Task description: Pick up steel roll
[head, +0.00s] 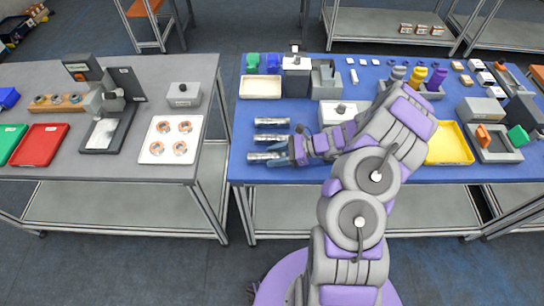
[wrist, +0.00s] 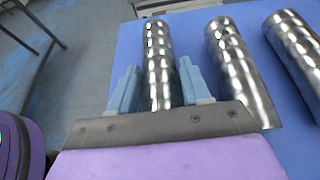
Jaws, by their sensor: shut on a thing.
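Several shiny ribbed steel rolls lie on the blue table. In the head view, the nearest steel roll (head: 262,156) is at my gripper (head: 284,155). Behind it lie a middle roll (head: 264,138) and a far roll (head: 271,121). In the wrist view, my gripper (wrist: 158,78) has its light-blue fingers on both sides of the left steel roll (wrist: 158,50), shut on it. The other two rolls (wrist: 238,65) (wrist: 295,45) lie to the right, apart from the fingers. I cannot tell whether the held roll is clear of the table.
The blue table (head: 245,172) has its left edge close to the held roll. A white box (head: 338,113) stands right of the rolls, and a cream tray (head: 260,87) lies behind them. A yellow tray (head: 449,144) is to the right. A grey table (head: 60,172) stands left across a gap.

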